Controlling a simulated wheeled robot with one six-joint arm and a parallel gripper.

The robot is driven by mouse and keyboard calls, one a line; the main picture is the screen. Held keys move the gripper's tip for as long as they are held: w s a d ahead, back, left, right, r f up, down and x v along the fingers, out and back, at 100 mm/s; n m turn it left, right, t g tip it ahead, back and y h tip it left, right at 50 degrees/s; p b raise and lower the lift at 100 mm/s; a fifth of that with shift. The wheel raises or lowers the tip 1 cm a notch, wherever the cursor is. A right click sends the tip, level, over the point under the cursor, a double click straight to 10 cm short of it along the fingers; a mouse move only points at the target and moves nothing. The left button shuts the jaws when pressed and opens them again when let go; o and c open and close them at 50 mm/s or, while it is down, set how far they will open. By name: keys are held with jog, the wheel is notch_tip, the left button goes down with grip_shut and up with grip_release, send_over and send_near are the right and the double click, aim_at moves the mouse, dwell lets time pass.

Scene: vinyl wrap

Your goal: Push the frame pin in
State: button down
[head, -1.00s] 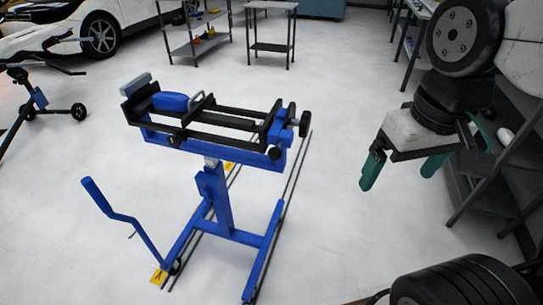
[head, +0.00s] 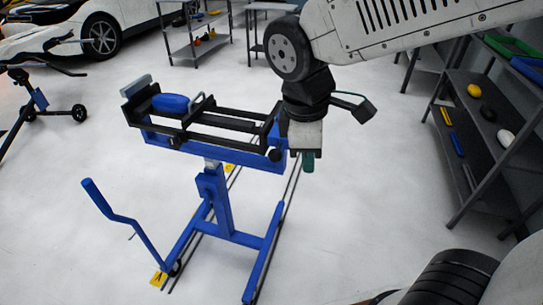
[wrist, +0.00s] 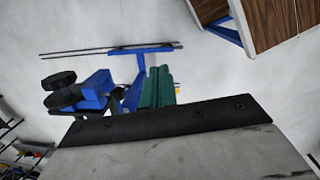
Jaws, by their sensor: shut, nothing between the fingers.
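The blue and black frame stand (head: 213,190) stands on the floor left of centre in the head view. A black knob (head: 275,155) sits on the near right corner of its top; I cannot tell if this is the frame pin. My gripper (head: 308,162) points down just right of the stand's right end, with its green fingers together and empty. My gripper and arm hide part of that end. In the wrist view the shut green fingers (wrist: 158,87) are beside the blue stand (wrist: 95,88), with black round knobs (wrist: 62,98) to their left. Contact cannot be told.
A grey shelf (head: 480,130) with small items stands at the right. Another shelf (head: 195,30) and a car (head: 80,30) are at the back. A blue lever (head: 110,213) rises at the stand's left. The floor right of the stand is clear.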

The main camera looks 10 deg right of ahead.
aim_at(271, 157)
jog(key=w+a+n+t, duration=0.2)
jog(key=w+a+n, duration=0.55)
jog(key=n, duration=0.85)
jog(key=shift+w+d+f, duration=0.6)
jog(key=shift+w+f, duration=0.35)
jog(key=shift+f, duration=0.8)
jog(key=shift+w+d+f, duration=0.6)
jog(key=shift+w+f, duration=0.4)
jog(key=shift+f, duration=0.75)
jog(key=shift+w+d+f, duration=0.6)
jog(key=shift+w+f, duration=0.35)
jog(key=shift+f, duration=0.8)
